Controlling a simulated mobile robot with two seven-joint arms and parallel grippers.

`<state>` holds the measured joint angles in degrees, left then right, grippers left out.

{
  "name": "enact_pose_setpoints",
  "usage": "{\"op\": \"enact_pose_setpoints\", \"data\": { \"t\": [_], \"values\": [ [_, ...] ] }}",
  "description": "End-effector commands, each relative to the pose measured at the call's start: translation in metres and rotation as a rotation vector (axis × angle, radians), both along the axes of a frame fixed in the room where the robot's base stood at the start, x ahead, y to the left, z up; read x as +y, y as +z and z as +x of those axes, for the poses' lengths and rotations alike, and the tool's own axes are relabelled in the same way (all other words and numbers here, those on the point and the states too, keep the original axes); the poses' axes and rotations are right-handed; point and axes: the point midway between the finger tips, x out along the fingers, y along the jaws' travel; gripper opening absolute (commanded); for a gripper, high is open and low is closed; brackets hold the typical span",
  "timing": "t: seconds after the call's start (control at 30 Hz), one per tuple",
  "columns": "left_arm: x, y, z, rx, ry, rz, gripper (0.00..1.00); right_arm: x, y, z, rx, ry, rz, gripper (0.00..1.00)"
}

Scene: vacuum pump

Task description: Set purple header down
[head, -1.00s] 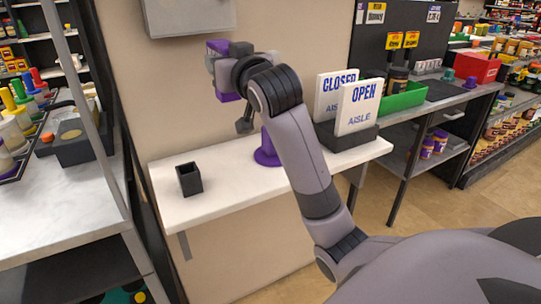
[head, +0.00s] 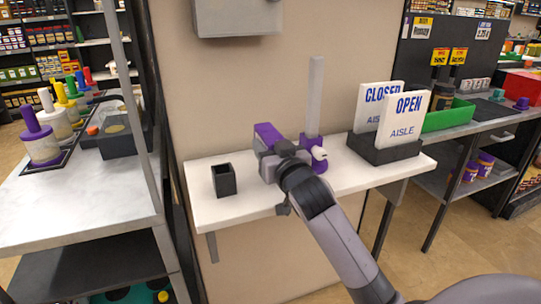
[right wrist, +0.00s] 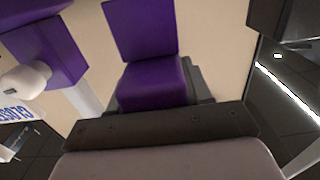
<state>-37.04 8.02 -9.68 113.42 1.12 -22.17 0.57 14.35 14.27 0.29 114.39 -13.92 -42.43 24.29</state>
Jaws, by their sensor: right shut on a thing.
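My right gripper (head: 268,150) is shut on the purple header (head: 268,133), a blocky purple piece, just over the white shelf. In the right wrist view, the header (right wrist: 150,85) sits at the jaws, with a flat purple part behind it. To its right in the head view, a pale upright pole (head: 315,95) rises from a purple fitting (head: 309,142) with a white knob. This fitting also shows at the left of the right wrist view (right wrist: 62,55). I cannot tell whether the header touches the fitting or the shelf. My left gripper is not in view.
The white shelf (head: 240,212) carries an open dark cup (head: 224,180) at left and a black holder (head: 385,152) with CLOSED and OPEN signs (head: 405,120) at right. A grey box (head: 238,15) hangs above. A metal post (head: 132,100) stands left.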

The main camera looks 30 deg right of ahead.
Motion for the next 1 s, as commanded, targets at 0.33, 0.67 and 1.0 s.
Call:
{"op": "enact_pose_setpoints", "data": {
  "t": [0.33, 0.67, 1.0],
  "values": [
    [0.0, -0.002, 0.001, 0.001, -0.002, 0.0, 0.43, 0.0, -0.016, 0.0, -0.001, 0.0, 0.001, 0.18],
    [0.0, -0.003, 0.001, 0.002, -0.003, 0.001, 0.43, 0.0, -0.019, 0.0, -0.001, 0.0, 0.0, 0.74],
    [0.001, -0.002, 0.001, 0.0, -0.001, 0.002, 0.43, 0.001, -0.016, -0.002, 0.0, 0.0, 0.0, 0.74]
  ]
}}
